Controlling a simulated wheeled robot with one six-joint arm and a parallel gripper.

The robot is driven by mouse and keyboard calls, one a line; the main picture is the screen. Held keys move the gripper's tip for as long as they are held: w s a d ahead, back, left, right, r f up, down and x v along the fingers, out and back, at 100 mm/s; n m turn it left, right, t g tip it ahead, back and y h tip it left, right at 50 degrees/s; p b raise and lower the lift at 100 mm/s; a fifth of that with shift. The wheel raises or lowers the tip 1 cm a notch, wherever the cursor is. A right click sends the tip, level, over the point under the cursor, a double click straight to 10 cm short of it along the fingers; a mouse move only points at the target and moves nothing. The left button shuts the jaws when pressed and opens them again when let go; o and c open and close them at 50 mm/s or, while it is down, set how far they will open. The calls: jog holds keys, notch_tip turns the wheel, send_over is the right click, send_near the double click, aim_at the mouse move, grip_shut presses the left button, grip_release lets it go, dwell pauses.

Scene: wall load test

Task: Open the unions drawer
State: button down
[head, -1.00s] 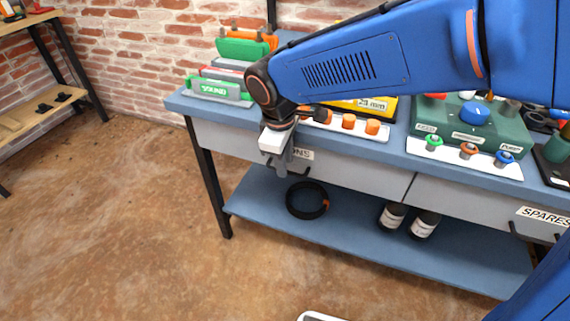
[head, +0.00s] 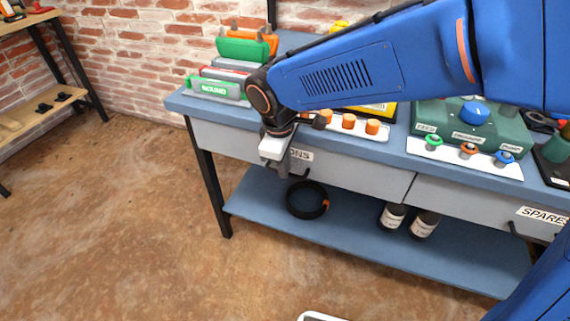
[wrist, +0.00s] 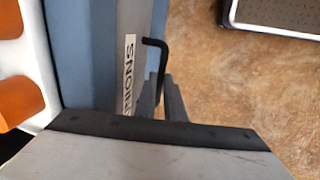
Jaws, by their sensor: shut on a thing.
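The unions drawer (head: 350,174) is the pale grey front under the left part of the bench top. It looks flush with the bench frame. Its white label, partly hidden by my gripper in the head view, reads UNIONS in the wrist view (wrist: 129,75). My gripper (head: 285,168) is at the drawer front, beside the label. In the wrist view its fingers (wrist: 165,100) are shut on the dark drawer handle (wrist: 154,43), whose bent end sticks out beyond them. In the head view, only the right end of the handle shows (head: 304,175).
The blue bench top (head: 395,152) carries orange-capped fittings (head: 348,121) and a green box with knobs (head: 480,130). A SPARES drawer (head: 470,200) is to the right. A black ring (head: 290,205) and two bottles stand on the lower shelf.

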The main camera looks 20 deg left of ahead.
jog(key=s+a, duration=0.1)
jog(key=s, duration=2.1)
jog(key=s+a, duration=0.2)
jog(key=s, duration=2)
jog(key=shift+a, duration=0.25)
jog(key=c, duration=1.8)
grip_release()
jog(key=shift+c, duration=0.2)
